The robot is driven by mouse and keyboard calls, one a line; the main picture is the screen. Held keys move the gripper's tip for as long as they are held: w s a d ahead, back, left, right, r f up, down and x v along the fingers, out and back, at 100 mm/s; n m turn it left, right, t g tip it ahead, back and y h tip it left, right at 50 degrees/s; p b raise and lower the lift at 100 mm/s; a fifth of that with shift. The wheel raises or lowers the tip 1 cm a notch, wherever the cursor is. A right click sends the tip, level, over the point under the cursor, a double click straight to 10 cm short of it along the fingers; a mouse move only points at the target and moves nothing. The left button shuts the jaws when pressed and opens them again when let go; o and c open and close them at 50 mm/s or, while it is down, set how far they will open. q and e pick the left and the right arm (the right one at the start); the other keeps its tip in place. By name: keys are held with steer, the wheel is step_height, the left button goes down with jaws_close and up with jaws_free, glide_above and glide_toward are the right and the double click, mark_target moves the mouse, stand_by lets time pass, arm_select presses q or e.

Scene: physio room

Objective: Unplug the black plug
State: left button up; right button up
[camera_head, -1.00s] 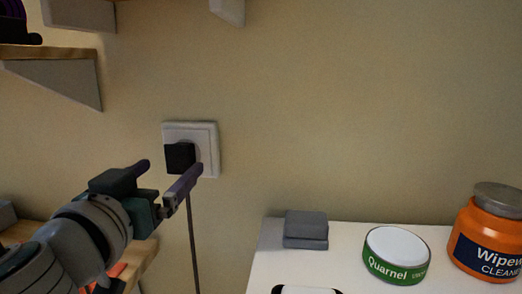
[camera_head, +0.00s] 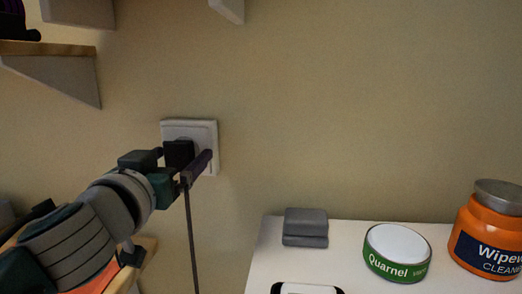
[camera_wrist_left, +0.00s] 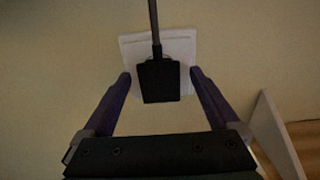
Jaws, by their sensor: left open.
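The black plug (camera_head: 179,154) sits in the white wall socket (camera_head: 207,130), and its cord (camera_head: 191,235) hangs straight down the wall. My left gripper (camera_head: 184,157) is open in front of the socket, with one finger on each side of the plug in the head view. In the left wrist view the plug (camera_wrist_left: 159,81) lies between the tips of the open left gripper (camera_wrist_left: 160,76), with a gap on both sides. The socket plate (camera_wrist_left: 184,48) shows behind it. My right gripper is not in view.
A white table (camera_head: 345,236) at the lower right holds a grey block (camera_head: 305,228), a green Quarnel tin (camera_head: 396,254) and an orange jar (camera_head: 488,235). Wooden shelves, one with a bracket (camera_head: 60,78), stand at the left. The wall right of the socket is clear.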

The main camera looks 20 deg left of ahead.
mark_target(177, 158)
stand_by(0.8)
arm_select(q)
jaws_close()
stand_by(0.7)
steer(key=shift+v, duration=3)
